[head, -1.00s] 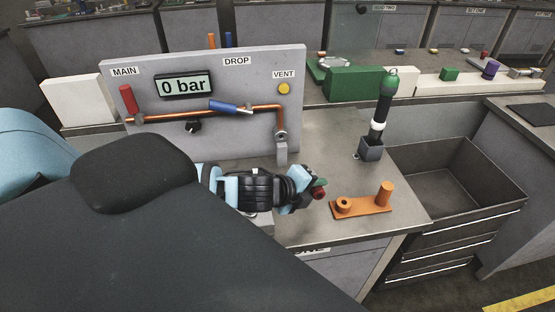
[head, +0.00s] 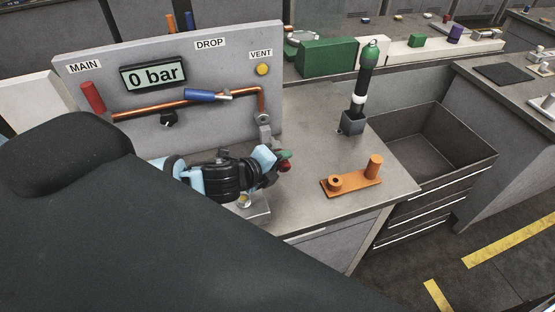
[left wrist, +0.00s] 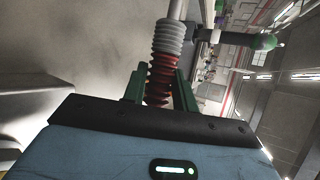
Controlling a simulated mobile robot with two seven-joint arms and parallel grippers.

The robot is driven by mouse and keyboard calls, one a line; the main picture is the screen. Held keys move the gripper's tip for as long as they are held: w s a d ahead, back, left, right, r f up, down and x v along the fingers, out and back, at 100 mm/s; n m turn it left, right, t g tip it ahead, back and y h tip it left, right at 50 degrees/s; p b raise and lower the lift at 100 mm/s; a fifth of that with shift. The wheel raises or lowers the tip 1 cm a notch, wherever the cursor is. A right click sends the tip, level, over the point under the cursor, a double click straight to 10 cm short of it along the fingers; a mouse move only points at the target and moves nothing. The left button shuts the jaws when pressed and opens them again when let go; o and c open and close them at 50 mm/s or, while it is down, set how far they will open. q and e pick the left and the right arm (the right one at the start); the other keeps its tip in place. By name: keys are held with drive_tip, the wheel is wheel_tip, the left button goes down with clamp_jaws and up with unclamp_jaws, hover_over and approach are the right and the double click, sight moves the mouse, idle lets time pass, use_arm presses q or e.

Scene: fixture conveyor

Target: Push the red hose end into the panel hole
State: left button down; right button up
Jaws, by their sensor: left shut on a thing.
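My left gripper (head: 284,160) has green fingers and is low over the bench, in front of the panel's right end. In the left wrist view, my left gripper (left wrist: 160,92) is shut on the red hose end (left wrist: 160,70), which is ribbed. A grey ribbed part (left wrist: 167,38) and a grey pipe continue beyond it. In the head view only a small red patch (head: 284,167) shows at the fingertips. The grey panel (head: 240,60) stands upright with MAIN, DROP and VENT labels. I cannot make out the panel hole. My right gripper is not in view.
An orange bracket (head: 350,182) with two posts lies right of my gripper. An open dark bin (head: 478,155) is beyond the bench edge. Bare bench lies between gripper and holder.

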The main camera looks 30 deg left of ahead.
sight(268, 135)
use_arm(q)
drive_tip(key=shift+w+a, duration=0.75)
drive_tip(key=shift+a, duration=0.2)
drive_tip(key=shift+w+a, duration=0.75)
drive_tip(key=shift+a, duration=0.15)
drive_tip(key=shift+w+a+b, duration=0.35)
drive_tip(key=shift+w+a, duration=0.45)
drive_tip(key=shift+a, duration=0.1)
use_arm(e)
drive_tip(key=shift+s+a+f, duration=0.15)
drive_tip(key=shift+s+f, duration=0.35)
use_arm(q)
drive_tip(key=shift+w+a, duration=0.75)
drive_tip(key=shift+a, duration=0.1)
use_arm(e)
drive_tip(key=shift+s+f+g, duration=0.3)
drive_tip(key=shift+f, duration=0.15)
use_arm(q)
drive_tip(key=shift+w+a, duration=0.15)
drive_tip(key=shift+a, duration=0.05)
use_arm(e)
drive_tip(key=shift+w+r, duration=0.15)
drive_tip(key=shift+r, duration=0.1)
use_arm(q)
drive_tip(key=c, duration=1)
unclamp_jaws()
